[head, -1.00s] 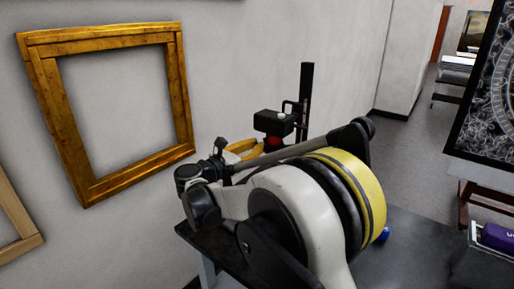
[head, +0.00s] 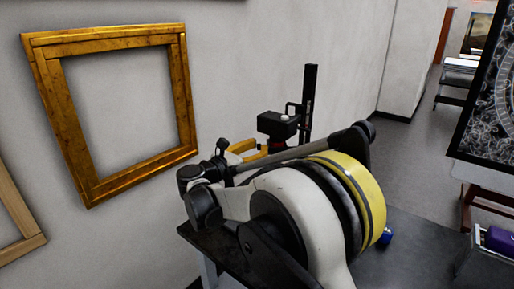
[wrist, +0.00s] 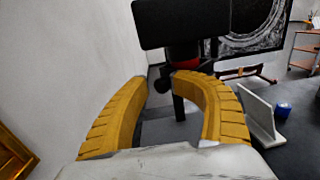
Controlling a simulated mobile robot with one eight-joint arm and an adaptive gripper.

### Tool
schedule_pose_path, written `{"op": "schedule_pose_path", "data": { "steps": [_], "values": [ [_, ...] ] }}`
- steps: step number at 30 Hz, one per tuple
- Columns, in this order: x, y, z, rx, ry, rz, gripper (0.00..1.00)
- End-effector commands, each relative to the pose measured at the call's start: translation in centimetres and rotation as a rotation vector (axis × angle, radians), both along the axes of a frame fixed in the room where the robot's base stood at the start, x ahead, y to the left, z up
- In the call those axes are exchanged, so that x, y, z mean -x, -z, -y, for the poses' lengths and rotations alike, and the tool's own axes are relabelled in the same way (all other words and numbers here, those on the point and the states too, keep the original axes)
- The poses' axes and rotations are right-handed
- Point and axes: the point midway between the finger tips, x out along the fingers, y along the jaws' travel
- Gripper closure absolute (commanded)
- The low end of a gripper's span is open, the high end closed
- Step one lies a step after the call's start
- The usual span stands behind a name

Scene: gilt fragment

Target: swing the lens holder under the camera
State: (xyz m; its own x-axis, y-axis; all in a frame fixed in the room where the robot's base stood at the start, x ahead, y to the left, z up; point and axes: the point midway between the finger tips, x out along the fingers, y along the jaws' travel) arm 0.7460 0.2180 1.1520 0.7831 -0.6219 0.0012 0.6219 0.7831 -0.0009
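The camera is a black box (head: 278,123) on an upright black post (head: 309,105) beside the wall. In the wrist view its dark body (wrist: 190,22) fills the upper middle, with a red ring (wrist: 184,63) under it. My gripper (wrist: 160,81) has two curved yellow fingers, bent towards each other just below and in front of the red ring. A small dark knob (wrist: 160,84), perhaps part of the lens holder, shows between the fingertips. I cannot tell whether the fingers touch it. In the head view, my arm hides most of the gripper and the area below the camera.
A dark table (head: 415,250) stands below, with a blue round object (head: 385,238) on it. A gilt frame (head: 88,195) hangs on the wall at left. A large dark picture (head: 490,110) stands at right. The floor beyond (head: 420,150) is clear.

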Motion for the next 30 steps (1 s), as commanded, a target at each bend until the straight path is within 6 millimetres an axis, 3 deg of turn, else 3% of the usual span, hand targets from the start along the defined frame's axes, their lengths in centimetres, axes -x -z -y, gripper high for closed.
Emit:
{"op": "schedule_pose_path", "data": {
  "steps": [8,21,30],
  "values": [
    [0.6,0.0,-0.1,0.001,0.008,-0.001,0.6],
    [7.7,0.0,-6.3,0.003,-0.001,0.0,0.6],
    [9.5,0.0,-7.7,0.003,0.001,0.0,0.6]
  ]
}}
